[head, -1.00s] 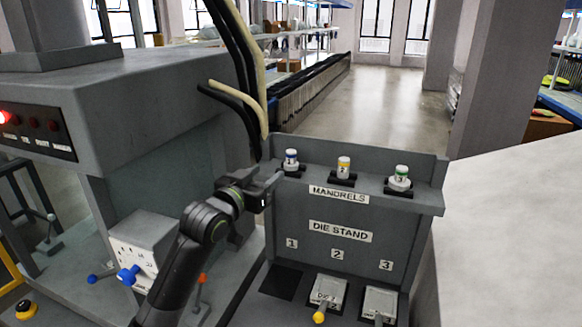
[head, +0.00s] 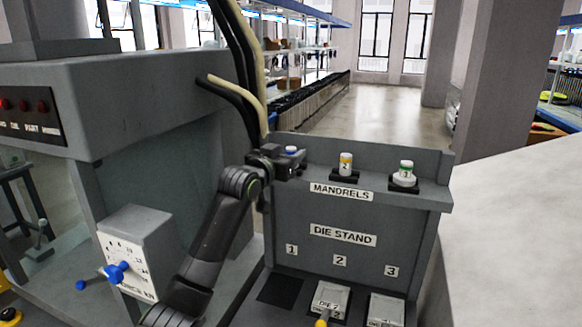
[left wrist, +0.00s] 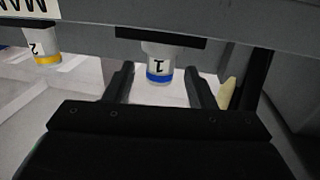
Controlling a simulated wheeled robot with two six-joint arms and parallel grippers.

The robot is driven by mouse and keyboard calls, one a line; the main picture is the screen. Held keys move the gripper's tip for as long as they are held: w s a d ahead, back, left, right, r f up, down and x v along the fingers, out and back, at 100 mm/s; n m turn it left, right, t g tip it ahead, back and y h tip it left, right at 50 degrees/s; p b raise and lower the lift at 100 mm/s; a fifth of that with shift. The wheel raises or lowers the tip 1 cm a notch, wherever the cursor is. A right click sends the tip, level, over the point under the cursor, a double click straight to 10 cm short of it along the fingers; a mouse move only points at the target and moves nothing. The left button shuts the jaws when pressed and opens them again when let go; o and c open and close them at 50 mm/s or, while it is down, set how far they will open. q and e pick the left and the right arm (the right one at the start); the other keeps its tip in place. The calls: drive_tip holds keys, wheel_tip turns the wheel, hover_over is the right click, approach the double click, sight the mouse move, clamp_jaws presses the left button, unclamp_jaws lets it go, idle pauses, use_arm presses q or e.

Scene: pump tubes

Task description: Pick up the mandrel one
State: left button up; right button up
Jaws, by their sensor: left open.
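Mandrel one is a white cylinder with a blue band and a "1". Its blue and white top (head: 291,150) shows behind my left gripper (head: 284,167) at the left end of the mandrels shelf (head: 425,194). In the left wrist view, mandrel one (left wrist: 159,64) appears upside down between the two fingers of the left gripper (left wrist: 159,80). The fingers are open on either side of it, with a visible gap at each side. Its base sits in a dark holder. My right gripper is not in view.
The die stand (head: 330,262) is below. Black and cream hoses (head: 246,62) hang close behind my gripper. A grey machine (head: 140,105) is at left.

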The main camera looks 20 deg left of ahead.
use_arm(q)
drive_tip(key=shift+w+d, duration=0.25)
drive_tip(key=shift+w, duration=0.75)
drive_tip(key=shift+s, duration=0.1)
clamp_jaws()
